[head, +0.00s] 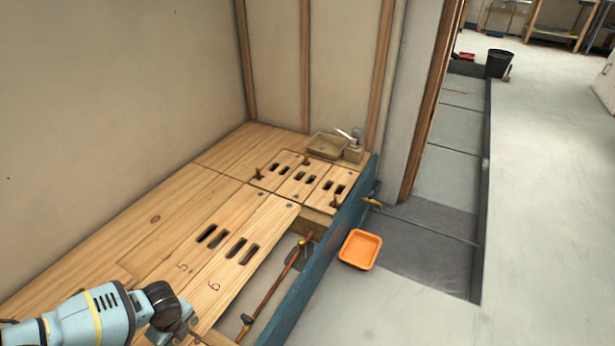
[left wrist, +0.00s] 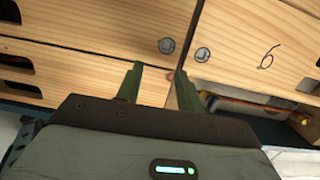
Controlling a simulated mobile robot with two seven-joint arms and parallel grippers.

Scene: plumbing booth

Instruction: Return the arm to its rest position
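My left gripper (left wrist: 159,88) shows in the left wrist view with its two green fingers apart. Nothing is between them. Its fingertips are over or near wooden floorboards, close to two screw heads (left wrist: 167,45) and a board marked 6 (left wrist: 240,50). From this view I cannot tell whether the fingertips touch the wood. My right gripper is in neither view.
Slotted boards (head: 195,240) border an open gap with a copper pipe (head: 268,293) and a blue beam (head: 325,250). An orange tray (head: 360,249) sits on the clear grey floor.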

